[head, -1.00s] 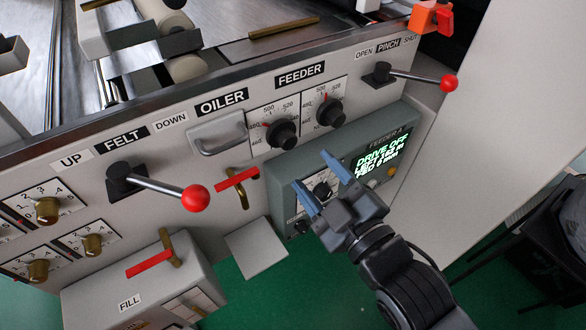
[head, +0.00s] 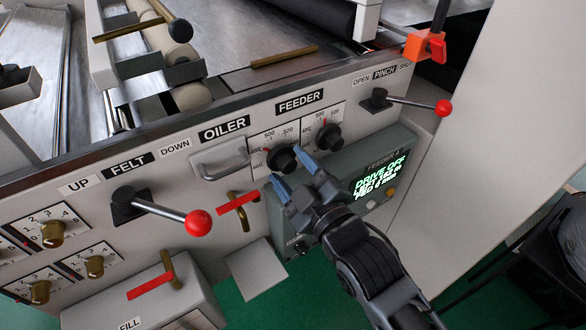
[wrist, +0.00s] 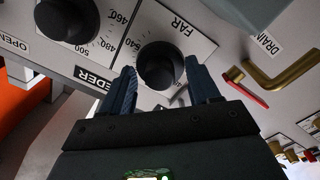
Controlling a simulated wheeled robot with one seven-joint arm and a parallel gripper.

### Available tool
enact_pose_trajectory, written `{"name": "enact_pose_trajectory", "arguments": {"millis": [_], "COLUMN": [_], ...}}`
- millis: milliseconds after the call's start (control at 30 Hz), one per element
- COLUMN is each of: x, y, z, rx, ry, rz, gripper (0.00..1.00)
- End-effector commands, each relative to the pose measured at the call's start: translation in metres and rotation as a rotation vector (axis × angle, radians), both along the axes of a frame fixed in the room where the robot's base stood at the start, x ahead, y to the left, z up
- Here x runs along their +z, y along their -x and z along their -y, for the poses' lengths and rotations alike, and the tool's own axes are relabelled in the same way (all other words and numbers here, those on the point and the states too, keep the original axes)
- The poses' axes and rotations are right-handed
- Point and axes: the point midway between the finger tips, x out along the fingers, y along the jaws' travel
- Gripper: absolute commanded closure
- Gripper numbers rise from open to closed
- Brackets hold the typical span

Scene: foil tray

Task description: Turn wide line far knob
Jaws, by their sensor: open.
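A black round knob on a white scale plate marked FAR (wrist: 160,65) shows in the wrist view. In the head view it appears as the left knob (head: 282,159) under the FEEDER label. No "wide line" wording can be read. My gripper (head: 287,170) is open and empty in front of this knob, with its blue fingers at the knob's lower edge in the head view. In the wrist view the fingers of my gripper (wrist: 161,75) stand on either side of the knob. I cannot tell whether they touch it.
A second black knob (head: 328,137) sits close to the right. A grey handle (head: 219,158) and a red-and-brass drain lever (head: 238,203) are at the left. A grey feeder display box (head: 378,178) juts out below right. Red-balled levers (head: 199,222) stick out of the panel.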

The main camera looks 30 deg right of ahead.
Motion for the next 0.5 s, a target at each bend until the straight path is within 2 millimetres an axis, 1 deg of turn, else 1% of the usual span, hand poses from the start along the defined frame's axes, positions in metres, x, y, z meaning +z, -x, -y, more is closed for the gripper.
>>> {"name": "enact_pose_trajectory", "arguments": {"millis": [67,500], "x": [0.0,0.0001], "y": [0.0001,0.0003], "z": [0.0,-0.0001], "rx": [0.0,0.0], "ry": [0.0,0.0], "rz": [0.0,0.0], "gripper": [0.41,0.83]}}
